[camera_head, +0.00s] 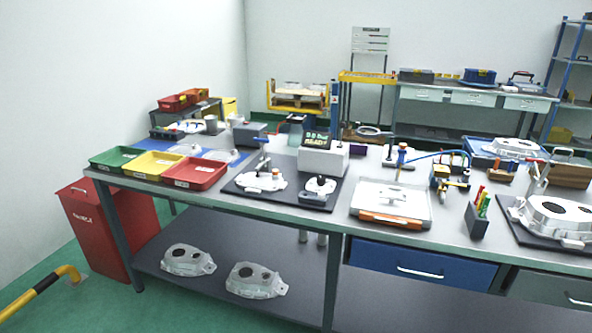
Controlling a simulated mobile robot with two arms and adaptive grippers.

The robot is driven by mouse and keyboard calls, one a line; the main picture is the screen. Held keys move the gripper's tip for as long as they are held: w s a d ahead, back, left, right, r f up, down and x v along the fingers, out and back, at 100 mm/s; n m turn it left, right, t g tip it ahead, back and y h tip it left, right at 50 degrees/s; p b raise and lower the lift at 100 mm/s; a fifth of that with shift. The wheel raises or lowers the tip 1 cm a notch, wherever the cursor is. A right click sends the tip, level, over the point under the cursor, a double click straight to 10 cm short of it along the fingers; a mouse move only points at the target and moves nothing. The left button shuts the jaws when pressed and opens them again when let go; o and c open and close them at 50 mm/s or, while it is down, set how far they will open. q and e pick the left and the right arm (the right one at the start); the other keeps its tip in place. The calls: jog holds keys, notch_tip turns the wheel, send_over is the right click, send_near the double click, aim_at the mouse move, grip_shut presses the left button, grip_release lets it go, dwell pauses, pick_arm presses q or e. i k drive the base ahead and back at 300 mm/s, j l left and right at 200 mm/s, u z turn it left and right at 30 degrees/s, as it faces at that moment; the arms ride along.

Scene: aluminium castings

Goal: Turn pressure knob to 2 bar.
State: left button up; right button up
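A small assembly with yellow, blue and dark parts (449,180) stands on the workbench, right of the middle. A thin blue hose (428,155) runs near it to a small blue and red fitting (401,156) on its left. This looks like the air pressure equipment, but I cannot make out which part is the pressure knob. A gauge reading or knob setting is too small to tell. Neither of my grippers shows in the head view.
Green (117,158), yellow (153,165) and red (194,173) trays stand at the bench's left. A white case (391,198) and a dark marker holder (477,222) stand before the assembly. A casting (552,218) is at right. A red bin (98,228) stands on the floor.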

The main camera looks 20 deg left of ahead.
aim_at(321, 180)
jog(key=i+j+z, duration=0.1)
jog(key=i+j, duration=0.2)
jog(key=i+j+z, duration=0.15)
jog(key=i+j, duration=0.15)
jog(key=i+j+z, duration=0.1)
jog(key=i+j, duration=0.15)
jog(key=j, duration=0.25)
